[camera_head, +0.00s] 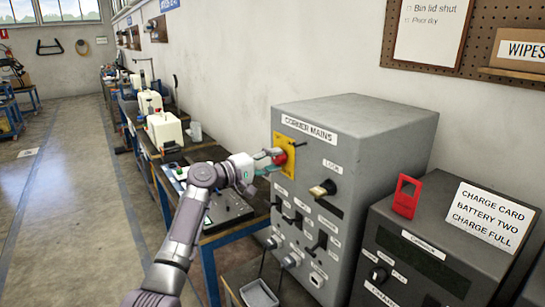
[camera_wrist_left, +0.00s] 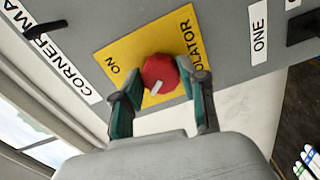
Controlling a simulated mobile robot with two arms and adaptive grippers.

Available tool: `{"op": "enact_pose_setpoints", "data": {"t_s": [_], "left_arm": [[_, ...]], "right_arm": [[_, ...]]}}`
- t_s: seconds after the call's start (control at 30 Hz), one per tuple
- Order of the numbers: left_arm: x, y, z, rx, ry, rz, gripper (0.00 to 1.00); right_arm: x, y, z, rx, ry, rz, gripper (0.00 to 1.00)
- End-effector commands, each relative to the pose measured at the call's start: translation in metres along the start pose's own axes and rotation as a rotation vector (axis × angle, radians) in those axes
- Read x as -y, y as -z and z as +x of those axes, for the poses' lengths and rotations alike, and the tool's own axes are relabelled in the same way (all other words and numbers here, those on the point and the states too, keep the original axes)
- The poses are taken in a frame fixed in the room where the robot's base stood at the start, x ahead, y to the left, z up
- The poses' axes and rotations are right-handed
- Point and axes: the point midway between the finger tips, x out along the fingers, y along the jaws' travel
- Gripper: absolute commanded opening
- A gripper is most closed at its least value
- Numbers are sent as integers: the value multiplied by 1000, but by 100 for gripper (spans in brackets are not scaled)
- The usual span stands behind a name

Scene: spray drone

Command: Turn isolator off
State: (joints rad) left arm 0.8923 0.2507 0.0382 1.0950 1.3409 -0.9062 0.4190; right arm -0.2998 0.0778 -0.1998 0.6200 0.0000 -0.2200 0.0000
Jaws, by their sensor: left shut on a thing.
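The isolator is a red rotary knob (camera_head: 281,158) on a yellow plate (camera_head: 289,144), on the front of the grey cabinet (camera_head: 357,121) labelled CORNER MAINS. In the left wrist view the red knob (camera_wrist_left: 161,74) sits between my two fingertips, with a pale pointer mark on it. The yellow plate (camera_wrist_left: 133,50) reads ON near one end and part of ISOLATOR along one edge. My left gripper (camera_head: 272,160) reaches the knob from the left and is shut on it; it also shows in the left wrist view (camera_wrist_left: 160,90). My right gripper is not in view.
A padlock (camera_head: 322,188) hangs under the LOCK label, with black switches (camera_head: 294,219) below. A dark charger box (camera_head: 440,250) with a red tag (camera_head: 406,196) and a white card (camera_head: 489,215) stands at the right. A grey tray (camera_head: 259,294) is low in front. Benches line the wall.

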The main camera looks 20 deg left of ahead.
Motion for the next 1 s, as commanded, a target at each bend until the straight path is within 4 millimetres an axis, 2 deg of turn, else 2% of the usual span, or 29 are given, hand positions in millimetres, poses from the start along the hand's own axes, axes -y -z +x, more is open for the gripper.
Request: {"op": "enact_pose_setpoints", "data": {"t_s": [0.3, 0.87, 0.9, 1.0], "left_arm": [[0, 0, 0, 0, 1, -130, 7], [1, 0, 0, 0, 1, -160, 7], [1, 0, 0, 0, 1, -160, 45], [1, 0, 0, 0, 1, -159, 62]], "right_arm": [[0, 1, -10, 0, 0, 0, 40], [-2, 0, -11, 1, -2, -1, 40], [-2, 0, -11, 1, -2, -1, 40], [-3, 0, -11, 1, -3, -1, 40]]}}
